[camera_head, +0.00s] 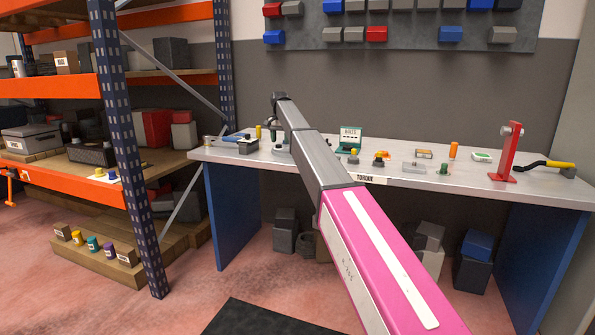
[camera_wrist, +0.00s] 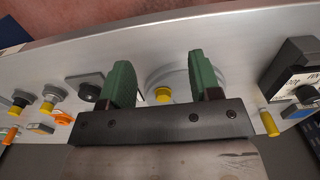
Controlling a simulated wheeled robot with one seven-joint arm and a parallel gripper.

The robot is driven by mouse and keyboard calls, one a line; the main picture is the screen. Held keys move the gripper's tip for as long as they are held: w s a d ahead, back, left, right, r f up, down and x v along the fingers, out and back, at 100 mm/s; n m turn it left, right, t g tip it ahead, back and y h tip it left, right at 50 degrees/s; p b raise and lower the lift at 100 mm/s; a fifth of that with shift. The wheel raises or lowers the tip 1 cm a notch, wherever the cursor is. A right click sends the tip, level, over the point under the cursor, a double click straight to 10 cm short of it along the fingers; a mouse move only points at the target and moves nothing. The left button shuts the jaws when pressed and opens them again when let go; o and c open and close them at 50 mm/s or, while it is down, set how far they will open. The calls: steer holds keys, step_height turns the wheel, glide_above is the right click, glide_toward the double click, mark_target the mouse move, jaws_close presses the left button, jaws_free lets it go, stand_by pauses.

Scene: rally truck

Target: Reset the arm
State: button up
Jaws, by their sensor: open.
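My arm reaches out from the bottom of the head view, a pink link followed by a grey link, over the grey workbench (camera_head: 400,181). My gripper (camera_head: 273,131) points down at the arm's far end, above the left part of the bench; it is small and partly hidden there. In the wrist view my gripper (camera_wrist: 161,76) shows two green fingers wide apart, with nothing held. A yellow knob (camera_wrist: 162,96) on a round pale-grey plate (camera_wrist: 180,77) shows between and beyond the fingers. The gap between fingertips and knob cannot be judged.
The bench holds a green case (camera_head: 349,138), a red stand (camera_head: 508,150), a yellow-handled tool (camera_head: 547,164) and several small parts. An orange-and-blue shelf rack (camera_head: 128,150) stands at left. A bin panel (camera_head: 400,30) hangs behind. Air above the bench's right half is mostly free.

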steer(key=s+d+f+n, duration=0.1)
steer(key=s+d+f, duration=0.8)
steer(key=f, duration=0.4)
steer(key=s+d+f+n, duration=0.1)
steer(key=s+d+f, duration=0.5)
steer(key=s+f, duration=0.65)
steer(key=s+d+f, duration=0.4)
steer(key=s+f, duration=0.1)
steer(key=s, duration=0.5)
steer(key=s+d+f+n, duration=0.1)
steer(key=s+d+f, duration=0.3)
steer(key=s, duration=0.6)
steer(key=s+d+f, duration=0.4)
steer(key=s+f, duration=0.3)
steer(key=s, duration=0.3)
steer(key=shift+n, duration=0.4)
